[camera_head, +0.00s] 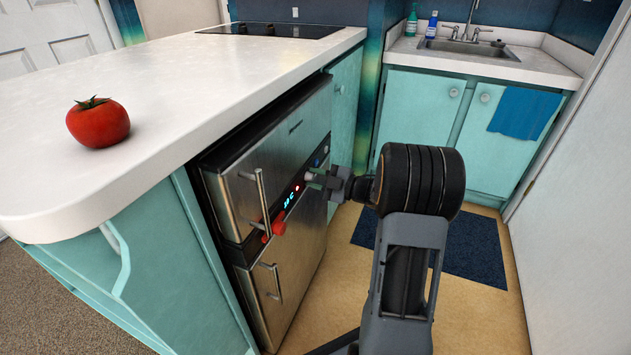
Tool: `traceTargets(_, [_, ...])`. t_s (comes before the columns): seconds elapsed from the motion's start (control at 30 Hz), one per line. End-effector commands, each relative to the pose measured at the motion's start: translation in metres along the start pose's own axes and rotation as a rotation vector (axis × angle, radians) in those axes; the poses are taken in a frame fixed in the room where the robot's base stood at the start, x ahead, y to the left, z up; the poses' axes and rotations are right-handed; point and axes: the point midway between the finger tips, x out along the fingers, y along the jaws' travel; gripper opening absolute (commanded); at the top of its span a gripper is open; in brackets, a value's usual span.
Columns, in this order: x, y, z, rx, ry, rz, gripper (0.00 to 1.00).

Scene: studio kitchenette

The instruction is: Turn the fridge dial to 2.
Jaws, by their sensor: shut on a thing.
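The stainless fridge (285,150) stands under the white counter, with a dark control strip between its upper and lower doors. My gripper (316,178) is at this strip, to the right of a small lit display (291,196). It is shut on what looks like the small grey fridge dial (309,176), mostly hidden by the fingers. The dial's marks and its setting cannot be read. A red knob-like part (278,223) sits further left on the strip, clear of my gripper.
Two bar handles, the upper (262,200) and the lower (273,282), stick out from the fridge doors left of my gripper. A tomato (98,123) sits on the counter (190,95). Floor shows around a dark blue mat (470,250) before the sink cabinets.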

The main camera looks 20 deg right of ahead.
Motion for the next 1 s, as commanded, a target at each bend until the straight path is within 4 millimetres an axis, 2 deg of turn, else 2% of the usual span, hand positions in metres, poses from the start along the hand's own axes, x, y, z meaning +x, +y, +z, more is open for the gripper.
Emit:
traceTargets(0.47, [0.0001, -0.0009, 0.0, -0.012, 0.0, -0.002, 0.06])
traceTargets(0.5, [0.0001, -0.0009, 0.0, -0.012, 0.0, -0.002, 0.31])
traceTargets(0.7, [0.0, -0.0006, 0.0, -0.012, 0.0, -0.001, 0.51])
traceTargets(0.77, [0.0, -0.0005, 0.0, -0.012, 0.0, -0.001, 0.55])
traceTargets(1.0, [-0.001, 0.0001, 0.0, -0.012, 0.0, 0.0, 0.55])
